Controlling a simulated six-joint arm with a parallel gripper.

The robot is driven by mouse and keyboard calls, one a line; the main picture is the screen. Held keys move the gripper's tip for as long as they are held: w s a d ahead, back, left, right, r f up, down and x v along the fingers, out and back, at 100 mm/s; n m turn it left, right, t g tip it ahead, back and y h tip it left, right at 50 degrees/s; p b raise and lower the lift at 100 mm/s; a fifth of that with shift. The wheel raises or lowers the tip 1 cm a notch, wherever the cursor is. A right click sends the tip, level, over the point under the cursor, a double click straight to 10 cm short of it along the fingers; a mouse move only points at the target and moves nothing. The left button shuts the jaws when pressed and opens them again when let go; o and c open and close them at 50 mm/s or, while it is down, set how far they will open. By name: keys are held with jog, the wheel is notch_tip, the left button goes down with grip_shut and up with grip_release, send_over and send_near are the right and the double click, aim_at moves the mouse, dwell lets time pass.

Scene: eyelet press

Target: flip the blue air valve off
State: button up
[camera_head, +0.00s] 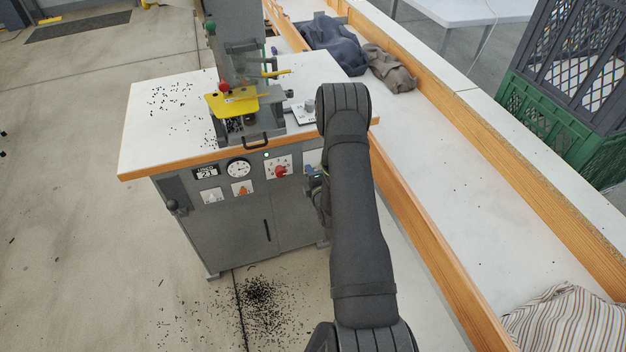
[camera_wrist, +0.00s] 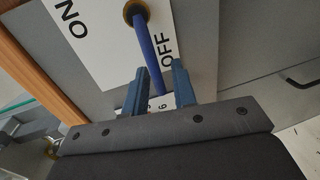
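The blue air valve lever (camera_wrist: 147,44) hangs from a brass pivot (camera_wrist: 135,10) at the top of the wrist view. It runs down beside the word OFF on a white label (camera_wrist: 90,45); the word ON is farther left. My gripper (camera_wrist: 159,78) has its two blue-grey fingers apart, one on each side of the lever's lower end. Contact with the lever cannot be told. In the head view my arm hides most of the valve and the gripper at the right of the machine's front.
The grey press cabinet (camera_head: 230,225) has a red knob (camera_head: 281,171) and gauge left of my arm. A yellow press part (camera_head: 232,102) is above on the white top. A wood-edged bench (camera_head: 470,190) runs along the right. Open floor lies left.

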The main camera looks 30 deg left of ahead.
jog(key=v, duration=1.7)
jog(key=shift+s+r, duration=0.1)
jog(key=x, duration=1.7)
